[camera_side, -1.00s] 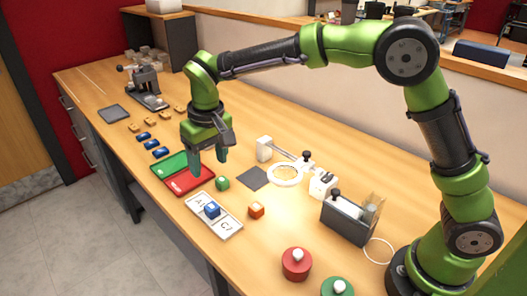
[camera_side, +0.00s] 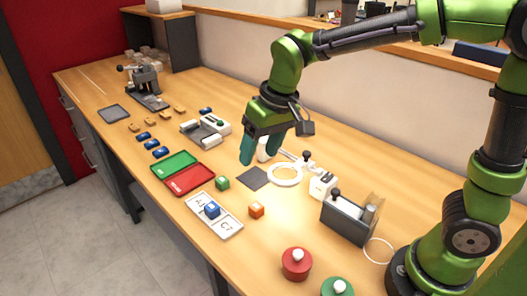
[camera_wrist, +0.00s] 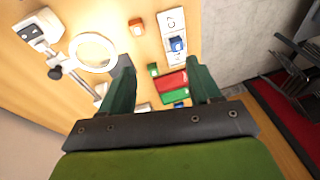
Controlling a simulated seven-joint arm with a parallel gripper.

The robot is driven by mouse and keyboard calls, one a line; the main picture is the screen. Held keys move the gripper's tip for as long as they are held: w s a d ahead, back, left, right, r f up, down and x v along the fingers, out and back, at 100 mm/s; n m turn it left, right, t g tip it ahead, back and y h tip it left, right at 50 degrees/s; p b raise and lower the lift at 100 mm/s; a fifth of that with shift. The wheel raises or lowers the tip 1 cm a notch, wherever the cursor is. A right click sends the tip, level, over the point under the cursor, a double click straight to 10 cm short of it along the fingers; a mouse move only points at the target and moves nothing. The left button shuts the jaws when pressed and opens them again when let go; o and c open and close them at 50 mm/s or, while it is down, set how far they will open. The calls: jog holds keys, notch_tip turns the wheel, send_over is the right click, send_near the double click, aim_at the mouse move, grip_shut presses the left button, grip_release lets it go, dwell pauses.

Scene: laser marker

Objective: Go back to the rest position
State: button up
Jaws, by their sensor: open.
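My gripper (camera_side: 260,150) hangs above the bench near the dark square pad (camera_side: 253,178). Its two teal fingers are apart with nothing between them. In the wrist view my gripper (camera_wrist: 163,88) shows the same spread fingers. They partly frame the red and green tray (camera_wrist: 174,84) on the bench below. No rest position is marked in the views.
A ring-light magnifier (camera_side: 285,174) stands right of the pad. A green cube (camera_side: 222,183), an orange cube (camera_side: 256,211) and a white card (camera_side: 226,227) with a blue cube (camera_side: 212,211) lie in front. A dark dispenser (camera_side: 348,220) and a red knob (camera_side: 296,264) stand right.

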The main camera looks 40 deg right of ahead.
jog(key=s+d+r+m+t, duration=0.1)
jog(key=s+d+t, duration=0.1)
jog(key=s+d, duration=0.2)
jog(key=s+d+r+m+t, duration=0.2)
jog(key=s+d, duration=0.3)
jog(key=s, duration=0.4)
jog(key=shift+s+r+t, duration=0.15)
jog(key=shift+s+t, duration=0.1)
jog(key=shift+t, duration=0.05)
